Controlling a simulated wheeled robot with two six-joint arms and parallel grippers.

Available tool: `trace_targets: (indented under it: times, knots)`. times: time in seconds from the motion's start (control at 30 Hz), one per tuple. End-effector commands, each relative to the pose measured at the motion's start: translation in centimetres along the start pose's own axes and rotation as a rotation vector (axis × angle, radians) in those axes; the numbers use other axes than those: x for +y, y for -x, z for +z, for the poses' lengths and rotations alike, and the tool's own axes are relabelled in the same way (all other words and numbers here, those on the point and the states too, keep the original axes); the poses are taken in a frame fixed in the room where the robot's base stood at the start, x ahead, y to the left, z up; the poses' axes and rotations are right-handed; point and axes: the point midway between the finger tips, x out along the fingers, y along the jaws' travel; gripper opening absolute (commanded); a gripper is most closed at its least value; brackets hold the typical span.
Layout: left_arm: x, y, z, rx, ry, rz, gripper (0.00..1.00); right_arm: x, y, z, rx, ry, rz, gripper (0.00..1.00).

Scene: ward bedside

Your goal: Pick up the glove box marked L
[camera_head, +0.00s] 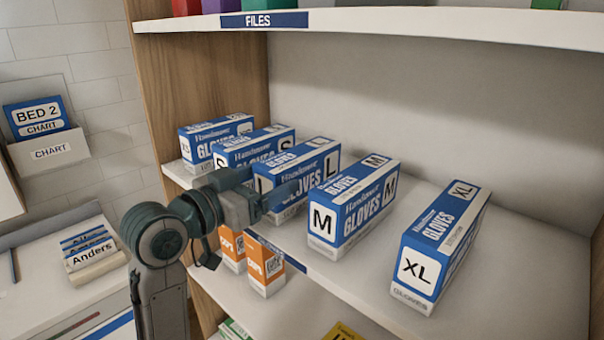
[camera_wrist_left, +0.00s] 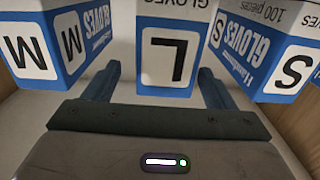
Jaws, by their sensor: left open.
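The glove box marked L (camera_head: 318,160) is a blue and white carton on the shelf, between the S box on its left and the M box on its right. My left gripper (camera_head: 268,203) is in front of it and hides part of its front. In the left wrist view the L box (camera_wrist_left: 168,55) appears upside down, with its L label facing the camera. The left gripper (camera_wrist_left: 160,85) is open there, with one finger on each side of the box's near end. I cannot tell whether the fingers touch it. My right gripper is not in view.
The M box (camera_head: 352,205) stands close on the right and the S box (camera_head: 262,145) close on the left. An XL box (camera_head: 440,245) stands farther right. A shelf board labelled FILES (camera_head: 400,25) is above. Orange boxes (camera_head: 264,262) sit on the shelf below.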

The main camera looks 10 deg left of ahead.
Motion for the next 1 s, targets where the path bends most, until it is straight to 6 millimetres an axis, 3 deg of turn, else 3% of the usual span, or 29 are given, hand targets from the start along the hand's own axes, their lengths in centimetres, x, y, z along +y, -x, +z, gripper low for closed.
trace_targets:
  times: [0.4, 0.7, 0.77, 1.0]
  knots:
    - [-0.4, -4.8, -0.2, 0.000, 0.004, 0.001, 0.78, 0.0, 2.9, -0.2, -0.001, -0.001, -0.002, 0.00]
    - [-0.5, -5.3, 0.1, 0.000, -0.001, -0.001, 0.78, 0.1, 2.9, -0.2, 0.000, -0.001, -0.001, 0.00]
    - [-0.5, -5.3, 0.1, 0.000, -0.001, -0.001, 0.70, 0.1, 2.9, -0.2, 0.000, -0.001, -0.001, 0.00]
    - [-0.5, -5.3, 0.1, 0.000, -0.001, 0.000, 0.23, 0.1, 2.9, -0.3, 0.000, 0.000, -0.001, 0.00]
